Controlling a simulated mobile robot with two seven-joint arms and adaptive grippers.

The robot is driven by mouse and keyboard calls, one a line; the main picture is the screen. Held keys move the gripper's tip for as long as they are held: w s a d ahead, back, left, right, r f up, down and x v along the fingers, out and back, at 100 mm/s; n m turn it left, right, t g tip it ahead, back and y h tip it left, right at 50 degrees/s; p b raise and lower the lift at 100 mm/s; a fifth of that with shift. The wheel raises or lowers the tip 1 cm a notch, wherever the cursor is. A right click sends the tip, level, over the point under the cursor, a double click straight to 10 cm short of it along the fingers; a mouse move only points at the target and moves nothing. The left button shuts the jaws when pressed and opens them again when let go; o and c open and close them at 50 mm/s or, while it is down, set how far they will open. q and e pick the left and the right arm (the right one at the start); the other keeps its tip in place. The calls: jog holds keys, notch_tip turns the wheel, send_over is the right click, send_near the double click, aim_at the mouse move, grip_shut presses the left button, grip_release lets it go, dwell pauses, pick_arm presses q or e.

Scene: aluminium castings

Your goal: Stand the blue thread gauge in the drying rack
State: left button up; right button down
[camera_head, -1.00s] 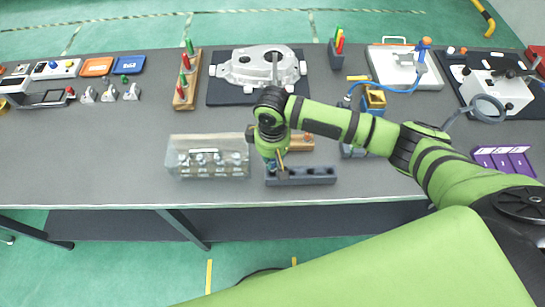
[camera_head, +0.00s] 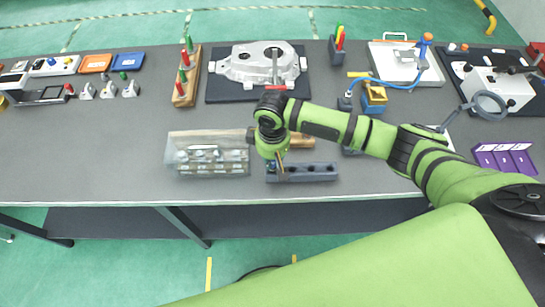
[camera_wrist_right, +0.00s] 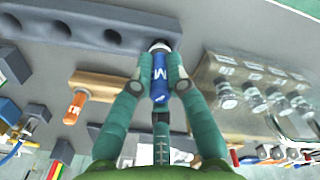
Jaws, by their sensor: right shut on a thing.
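The blue thread gauge (camera_wrist_right: 159,88) with white lettering is in the right wrist view, between the two fingers of my right gripper (camera_wrist_right: 158,84). The fingers are shut on it. Its far end, with a pale ring, meets the end recess of the grey drying rack (camera_wrist_right: 115,30) in that view; I cannot tell how deep it sits. In the head view my right gripper (camera_head: 273,162) is over the left end of the rack (camera_head: 312,178), and the gauge is mostly hidden. The rack's other recesses look empty. My left gripper is not in view.
A clear box (camera_head: 180,157) of metal fittings stands close left of the rack. A wooden block (camera_head: 302,140) with an orange-handled tool (camera_wrist_right: 75,104) lies just behind the rack. A casting (camera_head: 240,68) on a dark mat is farther back. The table's front edge is near.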

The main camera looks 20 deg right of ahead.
jog(key=shift+f, duration=0.7)
jog(key=c, duration=1.2)
grip_release()
jog(key=shift+o, duration=0.2)
jog(key=shift+r, duration=0.2)
notch_tip(320, 180, up, 12)
jog(key=shift+f, duration=0.15)
